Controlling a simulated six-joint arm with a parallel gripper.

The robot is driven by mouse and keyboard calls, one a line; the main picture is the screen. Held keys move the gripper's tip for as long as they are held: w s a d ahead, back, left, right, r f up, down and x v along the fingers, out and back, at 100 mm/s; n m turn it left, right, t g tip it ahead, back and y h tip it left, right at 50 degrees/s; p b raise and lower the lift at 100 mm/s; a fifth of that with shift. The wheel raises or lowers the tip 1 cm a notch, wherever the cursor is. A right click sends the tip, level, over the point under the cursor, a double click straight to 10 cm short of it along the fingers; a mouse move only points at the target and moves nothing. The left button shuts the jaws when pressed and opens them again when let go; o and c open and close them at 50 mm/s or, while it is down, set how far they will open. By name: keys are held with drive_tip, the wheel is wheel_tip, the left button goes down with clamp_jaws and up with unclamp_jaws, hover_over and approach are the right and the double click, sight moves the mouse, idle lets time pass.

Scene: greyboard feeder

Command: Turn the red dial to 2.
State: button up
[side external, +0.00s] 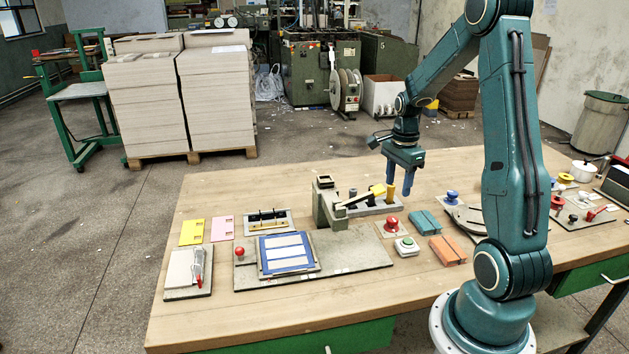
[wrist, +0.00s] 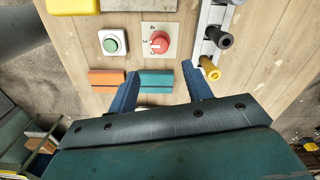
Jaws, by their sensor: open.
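The red dial (side external: 391,223) sits on a small light plate on the wooden table. In the wrist view the red dial (wrist: 159,42) is ahead of my fingers, with small numerals on its plate (wrist: 148,53). The numerals and the dial's exact setting are too small to read surely. My gripper (side external: 399,190) is above the table, pointing down, with its blue fingers apart. In the wrist view my gripper (wrist: 162,72) shows wide-spread fingers with nothing held. The gripper is apart from the dial.
A green button (wrist: 113,43) is beside the dial. An orange block (wrist: 107,78) and a teal block (wrist: 156,78) lie nearby. A rack with a yellow peg (wrist: 210,68) and a black peg (wrist: 218,37) stands on the other side. A blue-framed tray (side external: 285,254) lies farther left.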

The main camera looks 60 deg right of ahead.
sight(393, 218)
wheel_tip(393, 218, down, 10)
drive_tip(key=shift+f, duration=0.25)
idle(0.3)
drive_tip(key=c, duration=1)
